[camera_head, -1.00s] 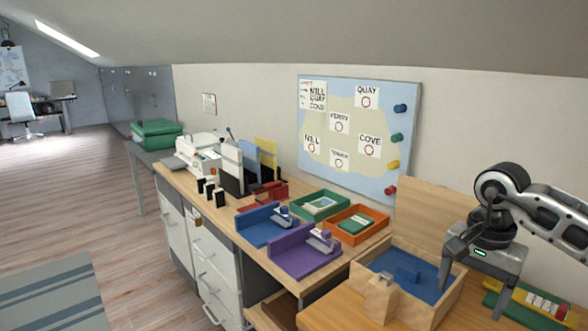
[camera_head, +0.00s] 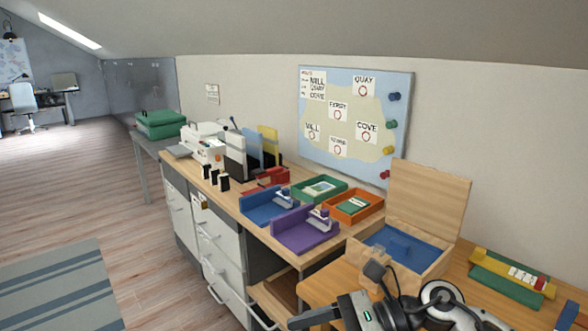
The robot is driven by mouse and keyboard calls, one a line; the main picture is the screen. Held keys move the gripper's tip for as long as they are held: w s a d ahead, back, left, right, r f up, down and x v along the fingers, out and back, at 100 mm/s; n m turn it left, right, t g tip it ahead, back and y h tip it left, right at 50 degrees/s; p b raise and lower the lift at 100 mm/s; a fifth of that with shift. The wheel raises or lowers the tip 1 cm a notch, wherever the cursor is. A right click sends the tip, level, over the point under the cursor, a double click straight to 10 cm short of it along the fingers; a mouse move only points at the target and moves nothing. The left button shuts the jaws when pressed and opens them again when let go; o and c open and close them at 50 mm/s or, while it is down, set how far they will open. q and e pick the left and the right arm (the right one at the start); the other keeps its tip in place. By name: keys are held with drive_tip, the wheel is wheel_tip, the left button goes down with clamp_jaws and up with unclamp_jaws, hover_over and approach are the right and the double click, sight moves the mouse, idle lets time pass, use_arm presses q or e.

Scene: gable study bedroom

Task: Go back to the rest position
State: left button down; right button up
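My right arm enters at the bottom right of the head view. Its gripper (camera_head: 300,321) lies low at the bottom edge, in front of the wooden box, with its fingers toward the left. The fingers are partly cut off by the picture's edge, so I cannot tell whether they are open or shut. I see nothing clearly held. My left gripper is out of view.
The open wooden box (camera_head: 434,262) with a blue lining stands behind my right arm. Purple (camera_head: 300,238) and blue (camera_head: 262,213) holders and green (camera_head: 318,200) and orange (camera_head: 378,210) trays stand on the desk.

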drive_tip(key=s+d+f+n+t+h, duration=0.1)
drive_tip(key=d+f+n+t+h, duration=0.6)
drive_tip(key=n, duration=0.7)
drive_tip(key=s+d+f+n+t+h, duration=0.1)
drive_tip(key=d+f+n+t+h, duration=0.2)
drive_tip(key=n+t, duration=0.9)
drive_tip(key=s+d+f+m+g+h, duration=0.1)
drive_tip(key=s+d+f+m+g, duration=0.1)
drive_tip(key=s+f+m+g, duration=0.3)
drive_tip(key=s+f+g, duration=0.1)
drive_tip(key=s+f, duration=0.2)
drive_tip(key=f, duration=0.2)
drive_tip(key=shift+m+g+h, duration=0.3)
drive_tip(key=shift+g+h, duration=0.1)
